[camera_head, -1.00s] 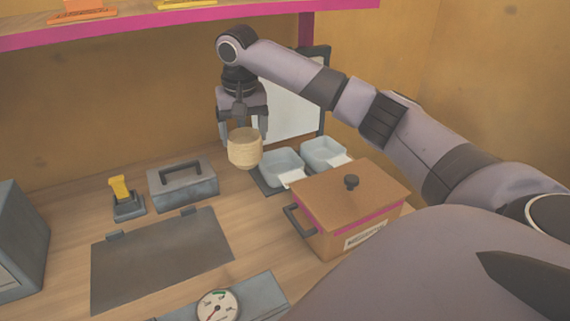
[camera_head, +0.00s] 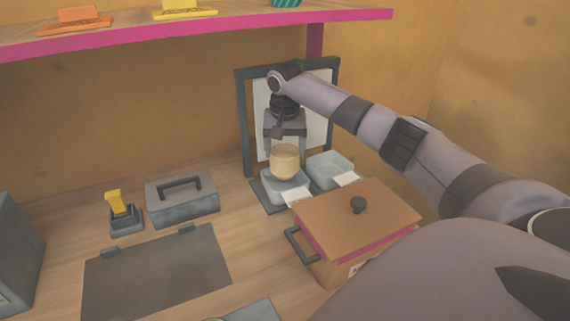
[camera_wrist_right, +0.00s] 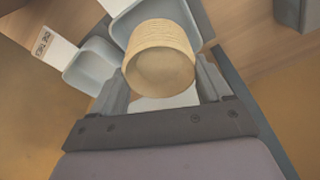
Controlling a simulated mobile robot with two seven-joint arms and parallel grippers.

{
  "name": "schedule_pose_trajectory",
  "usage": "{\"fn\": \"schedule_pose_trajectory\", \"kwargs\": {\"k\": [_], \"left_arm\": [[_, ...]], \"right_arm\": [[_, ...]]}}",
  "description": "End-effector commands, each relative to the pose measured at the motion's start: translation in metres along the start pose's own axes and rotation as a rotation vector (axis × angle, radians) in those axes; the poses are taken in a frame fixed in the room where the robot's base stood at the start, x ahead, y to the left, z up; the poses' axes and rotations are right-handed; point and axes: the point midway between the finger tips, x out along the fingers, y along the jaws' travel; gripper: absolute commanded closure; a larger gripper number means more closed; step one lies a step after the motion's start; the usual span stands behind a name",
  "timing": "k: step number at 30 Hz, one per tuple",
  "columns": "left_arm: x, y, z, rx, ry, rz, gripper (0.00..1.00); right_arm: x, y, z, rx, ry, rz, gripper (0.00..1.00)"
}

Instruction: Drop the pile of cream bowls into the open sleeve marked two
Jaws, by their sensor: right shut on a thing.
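The pile of cream bowls (camera_head: 285,164) is held upright between the fingers of my right gripper (camera_head: 284,148). It also shows between the fingers in the right wrist view (camera_wrist_right: 160,58). The pile hangs over the left pale blue-grey open sleeve (camera_head: 283,190) and hides part of its inside; I cannot tell whether it touches the rim. A second open sleeve (camera_head: 330,169) stands just to the right and looks empty. Each has a white card in front; one card (camera_wrist_right: 47,45) carries printing that I cannot read surely. My left gripper is not in view.
An orange-brown lidded box (camera_head: 350,215) with a black knob stands right in front of the sleeves. A dark-framed white panel (camera_head: 322,105) stands behind them. A grey handled box (camera_head: 182,200), a yellow-topped piece (camera_head: 120,208) and a dark flat plate (camera_head: 155,270) lie left.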

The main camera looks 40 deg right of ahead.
Motion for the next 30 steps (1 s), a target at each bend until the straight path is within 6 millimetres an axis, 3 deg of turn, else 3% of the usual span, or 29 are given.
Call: {"fn": "schedule_pose_trajectory", "kwargs": {"k": [6,9,21,22,23,24,30], "left_arm": [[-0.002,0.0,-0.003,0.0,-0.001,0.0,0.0],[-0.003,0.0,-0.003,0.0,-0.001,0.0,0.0],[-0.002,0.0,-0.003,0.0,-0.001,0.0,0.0],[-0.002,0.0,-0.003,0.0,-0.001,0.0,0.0],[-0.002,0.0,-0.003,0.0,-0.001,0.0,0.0],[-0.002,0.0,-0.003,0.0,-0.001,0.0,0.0],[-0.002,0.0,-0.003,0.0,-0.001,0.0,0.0]], "right_arm": [[0.035,0.001,0.006,0.0,-0.004,0.003,0.56],[0.043,0.0,0.007,-0.001,-0.002,0.001,0.56],[0.049,0.0,0.008,-0.001,-0.001,-0.001,0.56],[0.049,0.0,0.008,-0.001,-0.001,0.0,0.16],[0.049,0.0,0.008,-0.001,-0.001,0.0,0.06],[0.049,0.0,0.008,-0.001,-0.001,0.0,0.0],[0.048,0.0,0.008,-0.001,-0.001,0.0,0.0]]}}
